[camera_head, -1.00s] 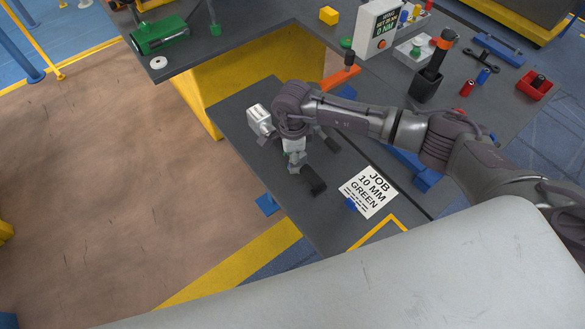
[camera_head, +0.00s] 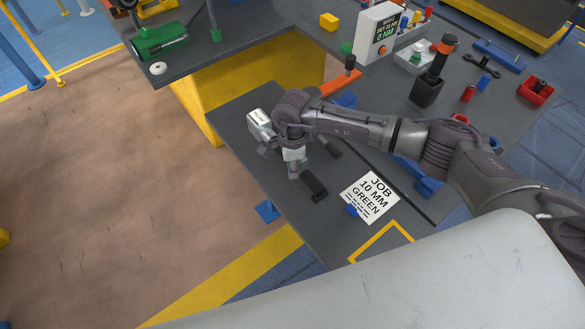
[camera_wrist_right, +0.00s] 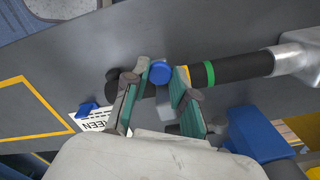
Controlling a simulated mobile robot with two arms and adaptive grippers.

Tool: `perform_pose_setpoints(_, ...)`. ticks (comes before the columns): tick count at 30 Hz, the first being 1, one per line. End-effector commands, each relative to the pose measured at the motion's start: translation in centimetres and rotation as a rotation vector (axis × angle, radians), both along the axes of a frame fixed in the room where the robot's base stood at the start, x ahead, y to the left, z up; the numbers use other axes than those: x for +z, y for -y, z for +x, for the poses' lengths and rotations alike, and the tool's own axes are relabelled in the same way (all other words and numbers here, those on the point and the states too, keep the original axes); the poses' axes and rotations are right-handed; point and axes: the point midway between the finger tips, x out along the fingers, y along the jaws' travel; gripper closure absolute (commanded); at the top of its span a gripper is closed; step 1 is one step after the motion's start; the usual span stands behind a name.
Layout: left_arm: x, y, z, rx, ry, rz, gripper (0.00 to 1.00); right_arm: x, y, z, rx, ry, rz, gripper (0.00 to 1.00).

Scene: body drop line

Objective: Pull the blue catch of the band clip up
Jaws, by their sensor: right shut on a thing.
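The blue catch (camera_wrist_right: 159,72) is a small round blue piece on a black tool handle (camera_wrist_right: 235,68) with green and yellow bands; it shows in the right wrist view. The handle lies across that view and meets a silver head at the right. My right gripper (camera_wrist_right: 161,84) is shut on the blue catch, one green-padded finger on each side. In the head view my right gripper (camera_head: 293,172) points down over the bench, beside the black handle's end (camera_head: 315,188); the catch is hidden there. My left gripper is not in view.
A white job card (camera_head: 370,198) reading "10 MM GREEN" lies right of the gripper. A yellow-outlined area (camera_head: 382,238) is in front of it. A display box (camera_head: 377,33) and an upright black-and-orange tool (camera_head: 430,75) stand further back. Open floor is at the left.

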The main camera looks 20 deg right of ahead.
Motion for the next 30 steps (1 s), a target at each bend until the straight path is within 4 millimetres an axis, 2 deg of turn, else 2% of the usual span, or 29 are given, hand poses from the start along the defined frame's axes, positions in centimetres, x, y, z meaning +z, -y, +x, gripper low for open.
perform_pose_setpoints(26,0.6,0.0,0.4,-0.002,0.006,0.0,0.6,1.3,0.0,0.0,0.0,0.002,0.0,1.0)
perform_pose_setpoints(27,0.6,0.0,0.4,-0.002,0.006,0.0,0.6,1.3,0.0,0.0,0.0,0.001,0.0,0.69)
perform_pose_setpoints(30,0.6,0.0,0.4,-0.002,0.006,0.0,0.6,1.2,0.0,0.0,0.0,0.001,0.0,0.52)
